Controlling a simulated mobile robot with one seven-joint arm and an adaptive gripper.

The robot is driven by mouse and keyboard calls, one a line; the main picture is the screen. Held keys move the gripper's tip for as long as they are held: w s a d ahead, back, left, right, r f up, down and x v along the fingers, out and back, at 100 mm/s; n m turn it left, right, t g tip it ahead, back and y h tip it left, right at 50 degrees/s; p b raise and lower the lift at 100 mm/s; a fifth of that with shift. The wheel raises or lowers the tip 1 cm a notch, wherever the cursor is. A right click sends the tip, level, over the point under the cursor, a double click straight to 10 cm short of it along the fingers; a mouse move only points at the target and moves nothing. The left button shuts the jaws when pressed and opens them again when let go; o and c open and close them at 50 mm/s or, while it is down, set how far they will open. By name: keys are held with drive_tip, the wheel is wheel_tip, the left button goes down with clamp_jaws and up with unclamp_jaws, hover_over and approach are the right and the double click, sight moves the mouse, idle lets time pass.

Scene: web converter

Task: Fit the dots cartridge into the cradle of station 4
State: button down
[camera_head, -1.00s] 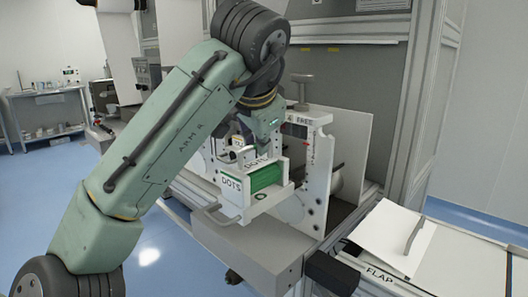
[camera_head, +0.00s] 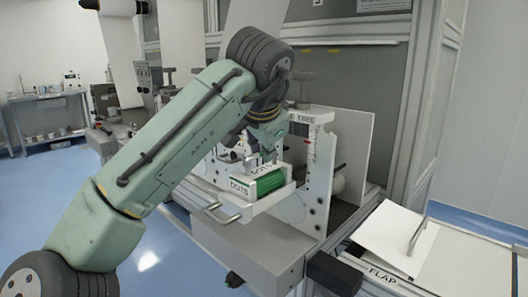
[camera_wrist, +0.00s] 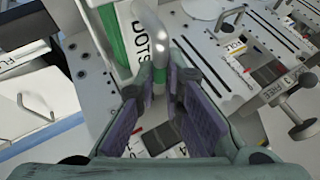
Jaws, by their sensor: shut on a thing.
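The dots cartridge (camera_head: 266,184) is a white box with a green roller and a DOTS label. In the head view it hangs under my gripper (camera_head: 262,150), in front of station 4. In the wrist view my gripper (camera_wrist: 160,82) is shut on the cartridge's silver handle (camera_wrist: 148,28); the green roller (camera_wrist: 109,38) and DOTS label show beyond the fingers. The cartridge overlaps the station's near side in the head view. I cannot tell whether it touches the cradle, whose seat is hidden.
A white panel with a grey handle (camera_head: 396,236) lies on the surface marked FLAP at right. A grey box-shaped ledge (camera_head: 250,243) lies below the station. Blue floor (camera_head: 165,262) is open at left.

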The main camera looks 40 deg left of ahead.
drive_tip(key=shift+f, duration=0.2)
drive_tip(key=c, duration=1.7)
unclamp_jaws()
drive_tip(key=shift+r, duration=0.1)
